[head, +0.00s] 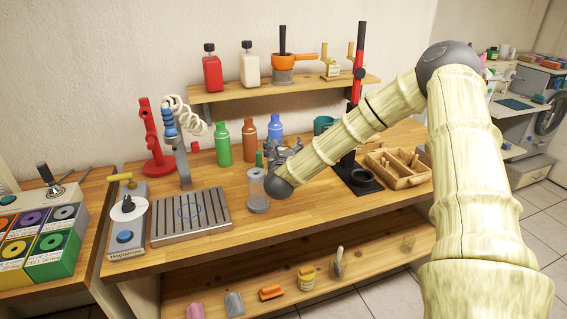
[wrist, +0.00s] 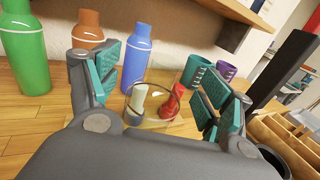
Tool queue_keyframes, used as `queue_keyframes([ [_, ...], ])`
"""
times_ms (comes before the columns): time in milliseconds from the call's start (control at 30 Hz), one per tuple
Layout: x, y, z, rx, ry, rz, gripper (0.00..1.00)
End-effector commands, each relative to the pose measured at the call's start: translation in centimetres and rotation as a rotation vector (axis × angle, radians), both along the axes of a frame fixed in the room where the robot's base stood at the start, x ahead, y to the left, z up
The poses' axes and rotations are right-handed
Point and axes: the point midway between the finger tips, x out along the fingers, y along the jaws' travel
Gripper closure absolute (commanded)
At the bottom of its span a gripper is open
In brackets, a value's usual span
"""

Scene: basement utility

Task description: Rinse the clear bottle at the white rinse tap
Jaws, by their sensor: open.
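A clear cylinder with a grey base (head: 257,186), which looks like the clear bottle, stands upright on the wooden bench just left of my arm's end. My gripper (head: 284,152) is behind and right of it, partly hidden by my arm. In the wrist view my gripper (wrist: 166,72) is open, with teal pads apart. A clear glass container (wrist: 133,97) shows between and beyond the fingers, with white and red shapes in or through it; no contact is visible. A white coiled hose (head: 184,115) with a blue handle rises on a grey post beside the slotted metal tray (head: 222,212).
Green (head: 222,146), brown (head: 249,140) and blue (head: 275,130) bottles stand behind my gripper. A red stand (head: 152,140) is at the back left. A wooden divided box (head: 405,181) is to the right. A shelf (head: 300,88) hangs above.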

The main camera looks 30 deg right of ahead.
Motion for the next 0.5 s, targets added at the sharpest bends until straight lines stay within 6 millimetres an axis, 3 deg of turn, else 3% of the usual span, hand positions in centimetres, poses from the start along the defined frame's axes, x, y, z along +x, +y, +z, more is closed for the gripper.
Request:
queue_keyframes([
  [367, 0.71, -0.55, -0.08, 0.001, 0.001, 0.000, 0.20],
  [500, 0.70, -0.55, -0.06, 0.001, 0.001, 0.000, 0.46],
])
